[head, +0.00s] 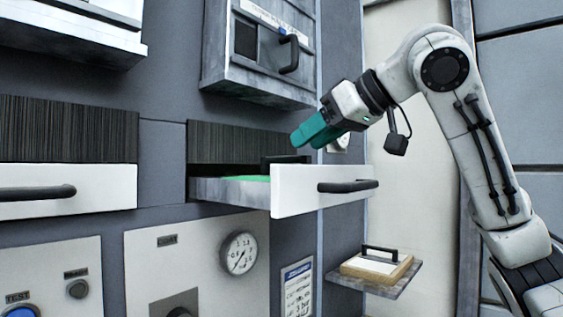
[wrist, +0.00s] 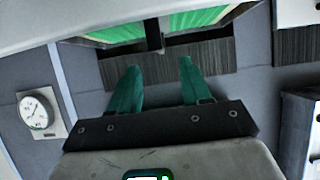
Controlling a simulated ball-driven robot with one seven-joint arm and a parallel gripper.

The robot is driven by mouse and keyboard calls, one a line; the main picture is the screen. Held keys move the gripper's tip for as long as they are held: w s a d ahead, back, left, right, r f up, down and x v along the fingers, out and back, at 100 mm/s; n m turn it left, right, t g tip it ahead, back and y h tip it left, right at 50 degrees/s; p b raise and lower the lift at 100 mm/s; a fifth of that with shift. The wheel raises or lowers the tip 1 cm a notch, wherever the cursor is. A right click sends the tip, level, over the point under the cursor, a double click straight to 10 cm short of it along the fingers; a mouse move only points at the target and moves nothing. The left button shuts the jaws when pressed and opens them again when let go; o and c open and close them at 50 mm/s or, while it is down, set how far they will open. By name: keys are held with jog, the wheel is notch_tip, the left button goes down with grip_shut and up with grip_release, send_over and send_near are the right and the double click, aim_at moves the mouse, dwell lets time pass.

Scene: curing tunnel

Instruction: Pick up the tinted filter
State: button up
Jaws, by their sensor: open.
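A green panel, which looks like the tinted filter (head: 258,178), lies inside the pulled-out drawer, with only a sliver showing in the head view. A black handle (head: 285,160) stands up at it. In the wrist view the green panel (wrist: 203,21) shows on both sides of the black handle (wrist: 153,36). My gripper (head: 305,138) has teal fingers and is above the drawer, apart from the handle. In the wrist view its fingers (wrist: 160,66) are spread with nothing between them. The drawer wall hides most of the filter.
The drawer's white front (head: 300,205) with a black pull juts out below my gripper. A cabinet box (head: 262,60) hangs above. A small shelf (head: 396,286) lower right holds a pale block (head: 372,268) with a black handle. A wall dial (wrist: 36,112) is close by.

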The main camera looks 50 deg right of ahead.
jog(key=shift+b+x, duration=0.4)
jog(key=shift+x, duration=2.8)
grip_shut()
notch_tip(320, 180, up, 5)
jog(key=p, duration=0.4)
jog(key=shift+r, duration=0.15)
jog(key=shift+r, duration=1.05)
jog(key=shift+s, duration=0.1)
